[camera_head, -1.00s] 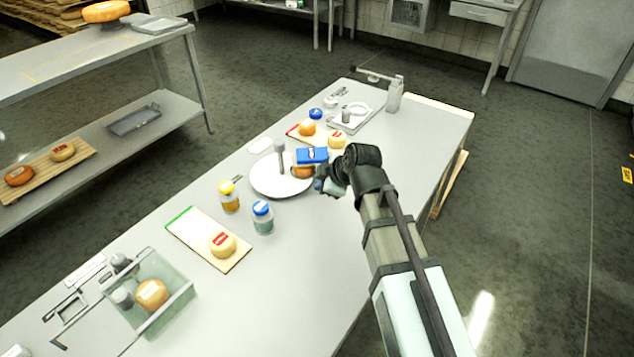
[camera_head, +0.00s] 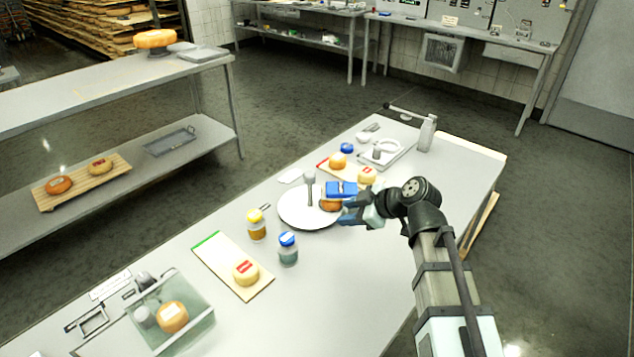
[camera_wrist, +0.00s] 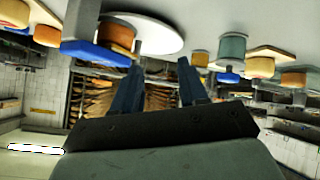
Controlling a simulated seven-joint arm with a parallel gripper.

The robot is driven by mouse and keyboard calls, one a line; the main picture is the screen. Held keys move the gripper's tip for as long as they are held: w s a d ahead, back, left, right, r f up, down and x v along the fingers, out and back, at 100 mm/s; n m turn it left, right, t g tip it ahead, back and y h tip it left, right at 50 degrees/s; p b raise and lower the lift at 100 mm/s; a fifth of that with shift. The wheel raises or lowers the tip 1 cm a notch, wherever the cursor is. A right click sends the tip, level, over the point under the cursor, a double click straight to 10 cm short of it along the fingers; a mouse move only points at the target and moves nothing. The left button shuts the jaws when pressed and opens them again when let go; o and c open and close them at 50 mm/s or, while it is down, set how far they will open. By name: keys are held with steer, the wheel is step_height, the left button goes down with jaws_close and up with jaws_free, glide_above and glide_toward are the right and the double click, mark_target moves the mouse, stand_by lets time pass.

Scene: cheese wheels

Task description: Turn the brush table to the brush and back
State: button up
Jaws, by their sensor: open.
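The brush table is a round white turntable (camera_head: 290,212) on the long table, with a grey upright peg (camera_head: 310,188) on its top. An orange-brown cheese wheel (camera_head: 330,205) sits at its right side, partly hidden beneath the blue brush (camera_head: 342,189). My gripper (camera_head: 350,213) is open and empty, just right of the turntable and brush, apart from the peg. In the wrist view, which is upside down, my open fingers (camera_wrist: 160,72) have nothing between them. The turntable (camera_wrist: 160,38), cheese (camera_wrist: 116,34) and brush (camera_wrist: 95,53) show above them there.
A board with a cheese (camera_head: 245,272) and a clear basin (camera_head: 190,322) lie nearer.

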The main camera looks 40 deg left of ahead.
steer(key=shift+o, duration=1.3)
steer(key=shift+w+a+f+m+g+y, duration=0.15)
steer(key=shift+w+a+g+y, duration=0.1)
steer(key=shift+a+g+y, duration=0.3)
steer(key=shift+w+a+m+g+y, duration=0.15)
steer(key=shift+w+a+g+y, duration=0.15)
steer(key=shift+y, duration=0.35)
steer(key=m+y, duration=0.3)
steer(key=y, duration=0.2)
glide_toward(310, 177)
steer(key=shift+w+d+f+g, duration=0.15)
steer(key=shift+w+d+f, duration=0.25)
steer(key=shift+w+d, duration=0.2)
steer(key=shift+w+d+f+g, duration=0.1)
steer(key=shift+w+d+f, duration=0.3)
steer(key=shift+w+d, duration=0.15)
steer(key=a, duration=0.4)
steer(key=s+a, duration=0.1)
steer(key=a, duration=0.4)
steer(key=s+a, duration=0.1)
steer(key=a, duration=0.3)
steer(key=shift+s+a, duration=0.2)
steer(key=shift+s, duration=0.05)
steer(key=shift+c, duration=0.3)
jaws_close()
